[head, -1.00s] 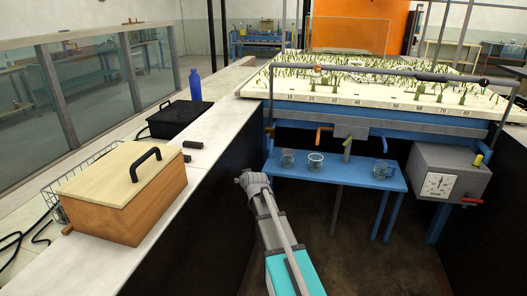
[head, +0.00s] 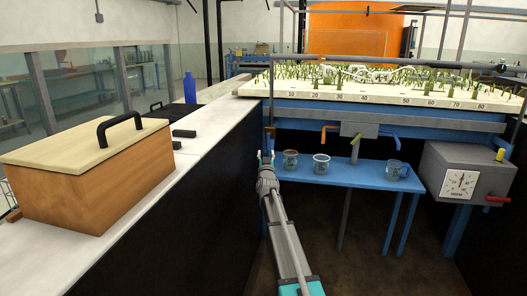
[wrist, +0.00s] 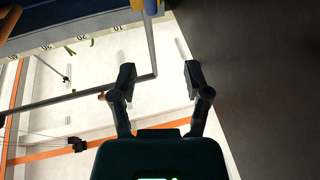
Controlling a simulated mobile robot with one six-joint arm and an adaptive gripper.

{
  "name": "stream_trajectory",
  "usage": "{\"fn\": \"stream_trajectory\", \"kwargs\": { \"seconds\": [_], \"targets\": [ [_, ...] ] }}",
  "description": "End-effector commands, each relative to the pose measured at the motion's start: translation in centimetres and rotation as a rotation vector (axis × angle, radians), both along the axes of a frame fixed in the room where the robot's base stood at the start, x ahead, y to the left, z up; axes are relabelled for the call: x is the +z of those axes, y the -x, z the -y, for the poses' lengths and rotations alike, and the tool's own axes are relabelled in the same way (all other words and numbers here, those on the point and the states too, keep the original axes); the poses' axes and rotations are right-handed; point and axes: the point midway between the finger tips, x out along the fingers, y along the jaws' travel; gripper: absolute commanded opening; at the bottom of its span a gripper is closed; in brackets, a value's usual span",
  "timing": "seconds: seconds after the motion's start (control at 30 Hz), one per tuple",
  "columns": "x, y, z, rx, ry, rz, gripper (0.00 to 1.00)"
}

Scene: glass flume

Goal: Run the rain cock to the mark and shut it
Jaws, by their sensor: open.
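My gripper (head: 267,158) is at the end of my arm, just below a small dark-and-orange fitting (head: 270,131) low on the left upright pipe of the flume's overhead frame. I cannot tell whether this is the rain cock. In the wrist view the gripper's two fingers (wrist: 158,78) are apart with nothing held; a grey pipe (wrist: 150,40) with a corner lies beyond and between them. Orange (head: 326,130), green (head: 356,142) and blue (head: 386,133) levers sit at the front of the planted bed (head: 390,98). No mark for the cock can be made out.
A blue bench (head: 340,174) with several cups stands below the bed. A grey box (head: 470,165) with a dial, a yellow knob (head: 500,154) and a red handle (head: 498,199) is at right. A wooden box (head: 85,190) stands on the white-topped wall (head: 215,130) at left.

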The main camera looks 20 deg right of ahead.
Motion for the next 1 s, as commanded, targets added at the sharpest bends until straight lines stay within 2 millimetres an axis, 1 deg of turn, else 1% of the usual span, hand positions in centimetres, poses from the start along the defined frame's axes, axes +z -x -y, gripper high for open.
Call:
{"fn": "stream_trajectory", "kwargs": {
  "seconds": [0.03, 0.2, 0.67, 0.87, 1.0],
  "targets": [
    [-0.6, -0.3, 0.5, -0.011, 0.005, 0.02, 0.62],
    [-0.4, -0.3, 1.1, -0.03, 0.015, 0.055, 0.62],
    [-0.2, -0.7, 0.4, -0.023, 0.015, 0.057, 0.62],
    [-0.2, -1.8, 0.8, -0.022, 0.016, 0.056, 0.62],
    [-0.2, -3.3, 1.4, -0.022, 0.016, 0.056, 0.62]
  ]
}}
